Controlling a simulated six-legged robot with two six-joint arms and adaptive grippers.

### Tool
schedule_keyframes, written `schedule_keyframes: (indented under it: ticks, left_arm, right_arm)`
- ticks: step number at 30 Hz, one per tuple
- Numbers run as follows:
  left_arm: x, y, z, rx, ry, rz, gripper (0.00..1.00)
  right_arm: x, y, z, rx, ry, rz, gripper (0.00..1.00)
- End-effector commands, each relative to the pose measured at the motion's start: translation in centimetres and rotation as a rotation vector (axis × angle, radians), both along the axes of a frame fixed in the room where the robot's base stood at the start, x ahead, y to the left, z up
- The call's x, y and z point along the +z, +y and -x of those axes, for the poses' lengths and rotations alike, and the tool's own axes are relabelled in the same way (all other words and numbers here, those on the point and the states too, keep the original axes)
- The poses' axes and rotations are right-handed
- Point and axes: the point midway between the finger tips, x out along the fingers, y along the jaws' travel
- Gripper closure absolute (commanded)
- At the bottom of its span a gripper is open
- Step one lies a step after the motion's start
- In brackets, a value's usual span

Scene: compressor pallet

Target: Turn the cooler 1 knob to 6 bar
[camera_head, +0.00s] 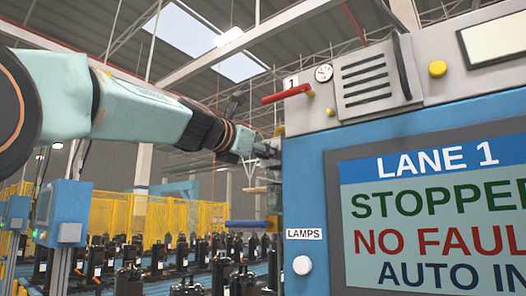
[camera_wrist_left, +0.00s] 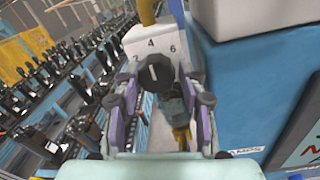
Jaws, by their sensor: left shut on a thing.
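The cooler knob (camera_wrist_left: 155,72) is black and round, in front of a white plate (camera_wrist_left: 150,42) with the figures 4 and 6 and a partly hidden figure at left. A small pale mark shows on the knob's face; I cannot tell exactly which figure it points to. My left gripper (camera_wrist_left: 157,82) is shut on the knob, with one finger on each side. In the head view my left gripper (camera_head: 266,150) is at the left edge of the blue panel, and the knob cannot be made out there. My right gripper is not in view.
The blue cabinet (camera_head: 303,190) stands close at right, with a screen (camera_head: 440,215) reading LANE 1, STOPPED, NO FAULT. Above my gripper are a red handle (camera_head: 287,93) and a round gauge (camera_head: 323,73). Rows of black compressors (camera_head: 130,280) stand behind, at lower left.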

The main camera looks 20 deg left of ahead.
Motion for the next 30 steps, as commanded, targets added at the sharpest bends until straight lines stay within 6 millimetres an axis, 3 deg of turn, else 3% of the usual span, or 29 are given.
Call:
schedule_keyframes:
  ticks: [9,20,30]
  left_arm:
    - [0.20,-0.15,0.22,-0.004,-0.001,-0.002,0.96]
    - [0.24,-0.17,0.24,-0.006,-0.026,-0.067,0.96]
    - [0.21,-0.12,0.23,-0.006,-0.117,-0.318,0.97]
  right_arm:
    - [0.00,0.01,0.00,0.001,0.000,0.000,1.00]
    - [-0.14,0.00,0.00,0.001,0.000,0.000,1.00]
    - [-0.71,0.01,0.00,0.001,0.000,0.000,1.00]
